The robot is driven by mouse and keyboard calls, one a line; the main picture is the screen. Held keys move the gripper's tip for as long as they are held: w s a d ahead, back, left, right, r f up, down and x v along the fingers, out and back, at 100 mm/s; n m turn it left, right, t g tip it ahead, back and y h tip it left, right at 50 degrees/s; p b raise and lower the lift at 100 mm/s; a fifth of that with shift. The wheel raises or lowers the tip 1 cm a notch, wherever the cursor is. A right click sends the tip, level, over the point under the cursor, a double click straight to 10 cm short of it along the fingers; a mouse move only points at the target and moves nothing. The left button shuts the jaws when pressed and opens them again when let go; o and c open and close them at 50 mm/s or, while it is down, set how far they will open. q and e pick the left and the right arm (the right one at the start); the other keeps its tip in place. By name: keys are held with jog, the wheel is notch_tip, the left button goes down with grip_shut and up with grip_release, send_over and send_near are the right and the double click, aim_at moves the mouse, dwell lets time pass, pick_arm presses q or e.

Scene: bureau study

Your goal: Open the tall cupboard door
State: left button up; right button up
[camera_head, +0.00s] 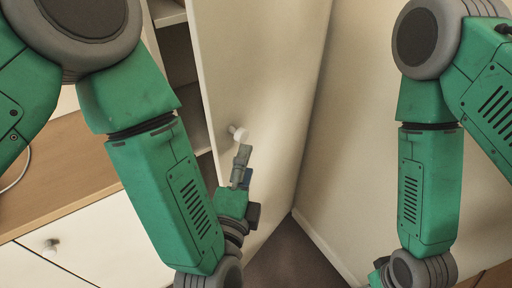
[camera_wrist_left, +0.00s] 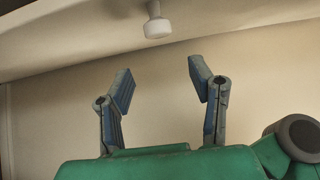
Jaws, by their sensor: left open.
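The tall cupboard door (camera_head: 262,72) is a cream panel standing partly open in the head view, with shelves visible in the gap at its left. Its round white knob (camera_head: 239,133) is on the door's face near the left edge. My left gripper (camera_head: 242,158) is just below the knob. In the left wrist view, the knob (camera_wrist_left: 157,24) is beyond the two spread fingertips of my left gripper (camera_wrist_left: 160,82), with nothing between them. My right arm (camera_head: 428,190) hangs at the right, and its gripper is out of the picture.
A wooden desk top (camera_head: 62,172) with a white drawer (camera_head: 95,238) below stands at the left. Dark cupboard shelves (camera_head: 180,55) show behind the door edge. A pale panel (camera_head: 350,160) stands at the right, with a small patch of dark floor (camera_head: 288,262) between.

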aim_at(240, 141)
pick_arm(q)
jog(key=s+a+n+h+p, duration=0.1)
jog(key=s+a+n, duration=0.1)
jog(key=n, duration=1.5)
jog(key=s+a+n+h+p, duration=0.1)
jog(key=s+a+n+p, duration=0.1)
jog(key=n, duration=1.6)
jog(key=shift+g+y, duration=0.3)
jog(key=x, duration=0.4)
jog(key=p+x, duration=0.1)
jog(key=x, duration=0.2)
jog(key=p+x, duration=0.1)
jog(key=x, duration=0.3)
jog(key=shift+w+a+r, duration=0.15)
jog(key=shift+w+a, duration=0.05)
jog(key=shift+w, duration=0.25)
jog(key=shift+w+d, duration=0.1)
jog(key=shift+w, duration=0.35)
pick_arm(e)
notch_tip(240, 141, up, 5)
jog(key=shift+w+f, duration=0.1)
jog(key=shift+w, duration=0.05)
